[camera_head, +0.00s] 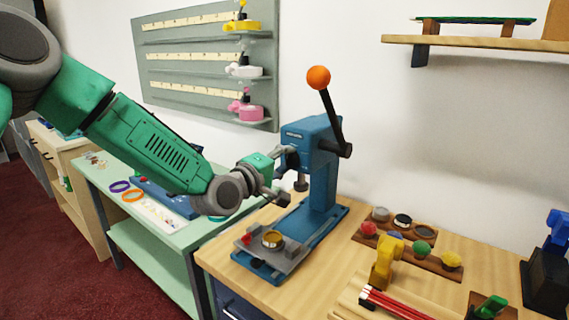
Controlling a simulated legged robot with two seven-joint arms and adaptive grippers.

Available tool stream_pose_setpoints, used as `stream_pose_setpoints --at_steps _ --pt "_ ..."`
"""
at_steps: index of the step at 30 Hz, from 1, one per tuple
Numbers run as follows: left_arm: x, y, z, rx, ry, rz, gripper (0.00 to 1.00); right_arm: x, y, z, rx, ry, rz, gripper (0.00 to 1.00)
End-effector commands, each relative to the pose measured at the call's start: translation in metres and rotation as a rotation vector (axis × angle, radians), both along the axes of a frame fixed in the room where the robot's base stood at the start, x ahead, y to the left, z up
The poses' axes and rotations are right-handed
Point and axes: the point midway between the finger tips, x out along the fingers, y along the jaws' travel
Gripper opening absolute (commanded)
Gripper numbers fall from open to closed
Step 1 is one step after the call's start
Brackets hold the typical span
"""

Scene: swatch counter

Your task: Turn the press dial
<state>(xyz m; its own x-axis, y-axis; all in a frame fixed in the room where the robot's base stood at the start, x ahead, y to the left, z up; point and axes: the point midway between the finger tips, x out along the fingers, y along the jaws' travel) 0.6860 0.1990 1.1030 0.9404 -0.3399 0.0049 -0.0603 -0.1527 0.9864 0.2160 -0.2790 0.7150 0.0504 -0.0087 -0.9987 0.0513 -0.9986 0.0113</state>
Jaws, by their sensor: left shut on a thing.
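The blue press (322,170) stands on the wooden counter, with a black lever (333,115) that ends in an orange ball (318,77). My left gripper (283,160) reaches in from the left at the left side of the press head. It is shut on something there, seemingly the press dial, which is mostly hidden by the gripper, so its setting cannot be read. Below, a grey plate (285,259) on the press base carries a round brass-coloured piece (272,239) and a small red part. My right gripper is not in view.
Wooden holders with coloured round pieces (422,248), a yellow tool (385,262) and red pencils (395,302) lie right of the press. A green table (150,244) stands left, under my arm. A grey shelf board (205,55) hangs behind.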

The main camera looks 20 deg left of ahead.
Motion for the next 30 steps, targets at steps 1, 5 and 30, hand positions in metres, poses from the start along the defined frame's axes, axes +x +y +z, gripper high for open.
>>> stream_pose_setpoints --at_steps 1,5,30 --pt "-0.001 -0.003 -0.003 0.046 -0.011 -0.007 0.00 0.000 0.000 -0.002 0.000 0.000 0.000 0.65" --pt "-0.001 -0.003 -0.003 0.163 -0.052 -0.006 0.00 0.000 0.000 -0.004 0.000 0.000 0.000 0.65" --pt "-0.002 -0.003 -0.009 0.915 -0.315 -0.012 0.00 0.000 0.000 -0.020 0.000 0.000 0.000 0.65"
